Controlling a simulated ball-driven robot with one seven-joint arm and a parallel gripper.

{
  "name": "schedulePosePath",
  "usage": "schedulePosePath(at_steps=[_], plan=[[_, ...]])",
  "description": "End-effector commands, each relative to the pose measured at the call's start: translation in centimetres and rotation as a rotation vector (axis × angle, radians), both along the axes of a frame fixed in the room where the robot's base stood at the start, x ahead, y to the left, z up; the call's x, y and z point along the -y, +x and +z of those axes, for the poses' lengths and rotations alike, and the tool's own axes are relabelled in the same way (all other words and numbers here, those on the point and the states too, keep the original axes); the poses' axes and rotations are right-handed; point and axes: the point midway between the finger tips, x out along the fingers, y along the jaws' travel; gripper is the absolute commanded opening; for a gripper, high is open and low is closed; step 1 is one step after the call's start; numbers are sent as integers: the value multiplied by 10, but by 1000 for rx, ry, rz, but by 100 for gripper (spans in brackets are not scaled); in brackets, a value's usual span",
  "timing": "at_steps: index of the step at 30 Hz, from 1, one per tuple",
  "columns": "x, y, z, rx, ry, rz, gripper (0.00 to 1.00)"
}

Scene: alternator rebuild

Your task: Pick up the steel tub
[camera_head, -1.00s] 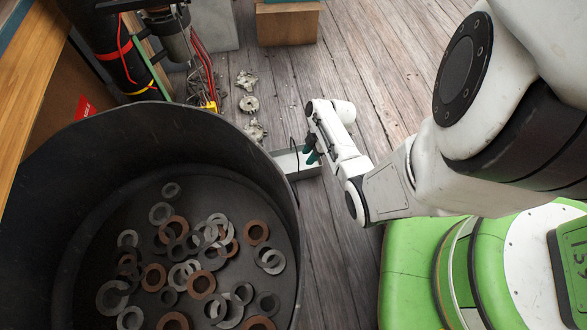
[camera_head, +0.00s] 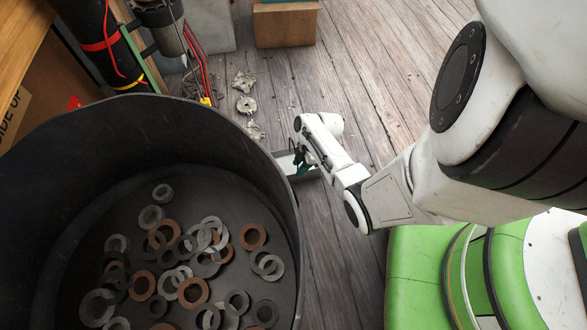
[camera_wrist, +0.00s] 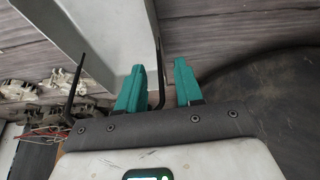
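A small pale grey metal tub, which I take as the steel tub (camera_head: 309,175), sits on the plank floor right of the big black bin. My gripper (camera_head: 300,165) is at the tub, and my arm hides part of it. In the wrist view the tub (camera_wrist: 98,35) shows as a smooth grey surface with a thin wall on its right. My gripper's teal fingers (camera_wrist: 160,65) are apart, one on each side of that thin wall in the picture. Thin dark rods stand beside the fingers; I cannot tell what they belong to. Whether the fingers touch the tub is unclear.
The big black bin (camera_head: 165,135) holds many loose washers (camera_head: 193,290) and stands close left of the tub. Metal castings (camera_head: 246,104) lie on the floor beyond. A wooden box (camera_head: 286,25) stands at the back. The floor right of it is clear.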

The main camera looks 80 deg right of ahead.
Motion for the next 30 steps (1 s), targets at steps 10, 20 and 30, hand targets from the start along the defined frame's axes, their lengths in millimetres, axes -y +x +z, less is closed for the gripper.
schedulePosePath(at_steps=[10,20,30], plan=[[0,0,0,0,0,0,2],[0,0,1,1,-1,1,0],[0,0,6,1,-1,1,0]])
